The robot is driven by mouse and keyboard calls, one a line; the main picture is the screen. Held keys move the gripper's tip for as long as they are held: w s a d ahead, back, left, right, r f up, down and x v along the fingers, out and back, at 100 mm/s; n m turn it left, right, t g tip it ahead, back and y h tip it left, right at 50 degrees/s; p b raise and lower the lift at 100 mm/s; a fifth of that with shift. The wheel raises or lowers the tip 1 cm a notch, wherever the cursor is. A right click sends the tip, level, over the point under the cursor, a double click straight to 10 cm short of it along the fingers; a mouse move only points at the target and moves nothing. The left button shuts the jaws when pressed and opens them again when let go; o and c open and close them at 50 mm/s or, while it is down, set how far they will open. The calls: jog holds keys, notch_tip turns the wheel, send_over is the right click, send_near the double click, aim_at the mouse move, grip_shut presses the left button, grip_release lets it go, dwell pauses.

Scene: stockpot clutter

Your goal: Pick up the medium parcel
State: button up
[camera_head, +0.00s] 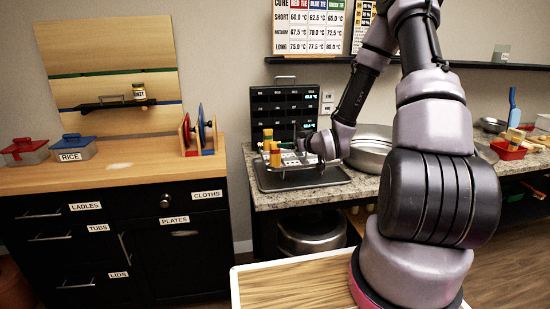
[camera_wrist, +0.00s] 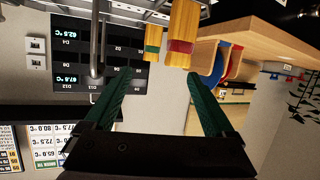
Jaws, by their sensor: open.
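Two yellow parcels stand in a metal rack (camera_head: 300,165) at the left of the stone counter. In the wrist view one parcel has a green band (camera_wrist: 153,35) and the other, slightly longer, has a red band (camera_wrist: 182,32). They also show in the head view, one behind (camera_head: 267,136) and one in front (camera_head: 275,156). I cannot tell which is the medium one. My gripper (camera_wrist: 160,82) is open, its green fingers spread on either side below the parcels in the wrist picture, with nothing between them. In the head view my wrist hides part of the rack.
A dark tray (camera_head: 270,183) lies under the rack. A black display panel (camera_head: 284,107) stands behind it, and a large metal pot (camera_head: 371,145) is to the right. A wooden-topped cabinet (camera_head: 130,170) is at left. A red bin (camera_head: 508,150) sits far right.

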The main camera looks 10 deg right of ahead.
aim_at(271, 144)
jog(key=w+a+f+t+y, duration=0.1)
jog(key=w+a+f+t, duration=0.2)
jog(key=w, duration=0.1)
jog(key=shift+a+f+m+t, duration=0.25)
jog(key=shift+a+m+t, duration=0.05)
jog(key=shift+a+m, duration=0.1)
jog(key=x, duration=0.5)
jog(key=shift+s+a, duration=0.1)
jog(key=shift+a, duration=0.2)
grip_shut()
